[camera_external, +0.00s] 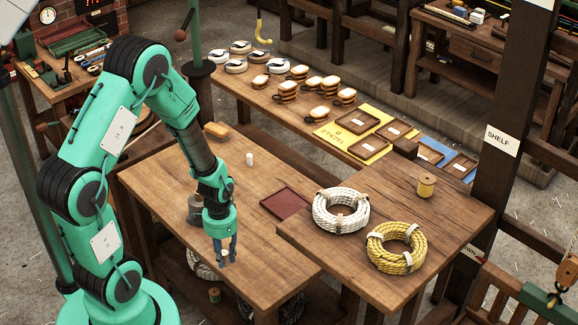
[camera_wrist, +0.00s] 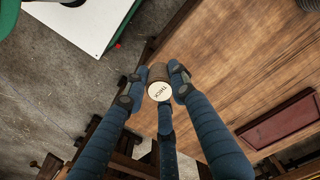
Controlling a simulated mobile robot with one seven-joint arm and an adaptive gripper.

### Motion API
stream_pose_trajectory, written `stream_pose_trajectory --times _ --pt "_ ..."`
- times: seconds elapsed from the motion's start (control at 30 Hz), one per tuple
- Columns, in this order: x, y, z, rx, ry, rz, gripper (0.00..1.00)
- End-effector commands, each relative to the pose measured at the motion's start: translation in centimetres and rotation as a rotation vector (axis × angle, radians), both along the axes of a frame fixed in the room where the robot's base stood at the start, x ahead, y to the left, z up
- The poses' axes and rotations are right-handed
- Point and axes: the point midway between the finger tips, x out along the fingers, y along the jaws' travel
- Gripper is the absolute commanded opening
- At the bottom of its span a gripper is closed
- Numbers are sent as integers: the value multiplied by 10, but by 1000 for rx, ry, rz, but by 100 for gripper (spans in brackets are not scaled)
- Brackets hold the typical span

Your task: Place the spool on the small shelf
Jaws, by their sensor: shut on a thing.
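My gripper (camera_external: 222,258) hangs fingers-down near the front edge of the wooden table (camera_external: 165,190). In the wrist view, my gripper's fingers (camera_wrist: 158,85) are shut on a brown spool (camera_wrist: 158,74) with a round, pale, lettered end; its lettering is too small to read surely. The fingers mostly hide this spool in the external view. A sign reading SHELF (camera_external: 501,141) is on the dark post at right, beside a wooden top (camera_external: 345,265). A yellow spool (camera_external: 426,186) stands upright on that top.
White (camera_external: 341,212) and yellow (camera_external: 396,247) rope coils lie on the right-hand top, with bare wood around the yellow spool. A dark red tray (camera_external: 284,203) lies on the table; it also shows in the wrist view (camera_wrist: 280,121). A small white cylinder (camera_external: 249,159) stands behind.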

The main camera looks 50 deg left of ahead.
Motion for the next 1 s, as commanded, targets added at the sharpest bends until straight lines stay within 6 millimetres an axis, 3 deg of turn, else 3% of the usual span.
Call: stream_pose_trajectory --times 0.27,0.47,0.67,1.0 --pt "2 0 21 1 -4 0 0" --pt "3 1 66 2 -8 0 0" --pt "3 1 137 3 -10 0 0" --pt "2 0 277 2 -7 0 0"
